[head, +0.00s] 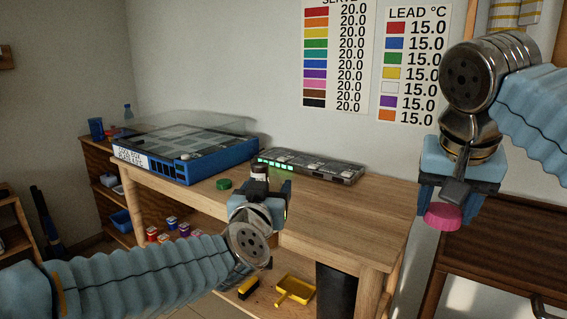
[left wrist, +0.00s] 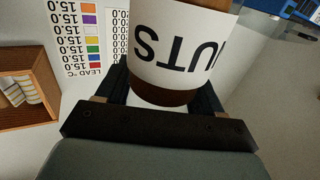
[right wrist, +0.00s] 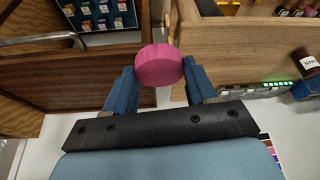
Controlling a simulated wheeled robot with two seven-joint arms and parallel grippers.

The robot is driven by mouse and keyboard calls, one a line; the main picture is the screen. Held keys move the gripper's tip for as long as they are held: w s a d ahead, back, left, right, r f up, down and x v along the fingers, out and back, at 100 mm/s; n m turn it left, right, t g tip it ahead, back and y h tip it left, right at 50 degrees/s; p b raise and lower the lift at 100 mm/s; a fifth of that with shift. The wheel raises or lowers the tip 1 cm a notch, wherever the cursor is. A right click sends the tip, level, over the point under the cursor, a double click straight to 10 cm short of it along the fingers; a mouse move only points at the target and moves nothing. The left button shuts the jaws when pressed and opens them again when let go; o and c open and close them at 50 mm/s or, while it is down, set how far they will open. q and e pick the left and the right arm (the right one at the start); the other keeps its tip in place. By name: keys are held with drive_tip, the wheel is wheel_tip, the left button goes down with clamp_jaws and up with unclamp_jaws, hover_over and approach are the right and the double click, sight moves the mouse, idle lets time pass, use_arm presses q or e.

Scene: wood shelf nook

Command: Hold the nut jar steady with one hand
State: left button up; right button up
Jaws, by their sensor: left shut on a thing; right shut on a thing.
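My right gripper (head: 455,190) is raised at the right, apart from the jar, and shut on a round pink lid (head: 443,216). The lid (right wrist: 159,65) sits between the blue fingers in the right wrist view.
A green lid (head: 223,184) lies on the wooden workbench (head: 340,210), left of the jar. A blue organizer case (head: 180,155) and a grey unit with green lights (head: 310,166) stand behind. A yellow dustpan (head: 295,290) is below. The bench's right part is clear.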

use_arm(q)
drive_tip(key=w+a+f+y, duration=0.1)
drive_tip(key=a+f, duration=0.4)
drive_tip(key=f, duration=0.4)
drive_tip(key=w+a+f+n+y, duration=0.1)
drive_tip(key=a+f, duration=0.5)
drive_tip(key=f, duration=0.4)
drive_tip(key=w+a+f, duration=0.1)
drive_tip(key=a+f, duration=0.5)
drive_tip(key=f, duration=0.3)
drive_tip(key=shift+w+f+n+y, duration=0.15)
drive_tip(key=shift+w+n+y, duration=0.15)
drive_tip(key=shift+n+y, duration=0.1)
drive_tip(key=s+d+f+m+g+h, duration=0.2)
drive_tip(key=s+d+f+m+h, duration=0.2)
drive_tip(key=d+f, duration=0.3)
drive_tip(key=s+d+f+m+g+h, duration=0.2)
drive_tip(key=s+d+f+m+h, duration=0.2)
drive_tip(key=d+f+h, duration=0.3)
drive_tip(key=shift+d+f+h, duration=0.2)
drive_tip(key=shift+d+h, duration=0.1)
drive_tip(key=shift+d, duration=0.5)
drive_tip(key=shift+s, duration=0.1)
use_arm(e)
drive_tip(key=shift+f, duration=0.1)
